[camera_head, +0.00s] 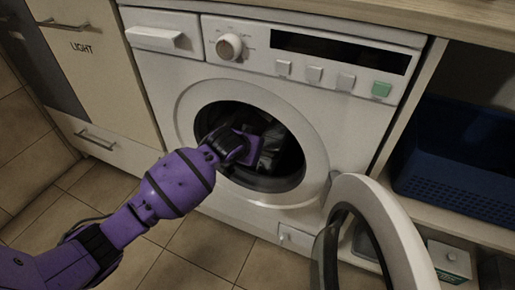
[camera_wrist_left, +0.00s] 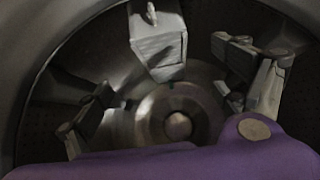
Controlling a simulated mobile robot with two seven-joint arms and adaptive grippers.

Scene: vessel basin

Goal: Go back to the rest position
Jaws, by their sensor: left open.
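The washing machine (camera_head: 150,75) is white, with its round door (camera_head: 385,235) swung open to the lower right. My left arm comes in from the lower left, and my left gripper (camera_head: 265,150) is inside the dark drum opening. In the left wrist view the gripper (camera_wrist_left: 172,90) has its two grey fingers spread wide apart, with nothing between them. The metal drum (camera_wrist_left: 205,95) shows behind the fingers with a round hub at its centre. A grey block-like part (camera_wrist_left: 158,42) shows at the top of the drum. My right gripper is not in view.
The door ring surrounds my left wrist closely. A blue basket (camera_head: 460,160) stands on a shelf at the right, with a small white-green box (camera_head: 450,262) below. A cabinet marked LIGHT (camera_head: 85,60) is at the left. Tiled floor (camera_head: 190,250) lies open in front.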

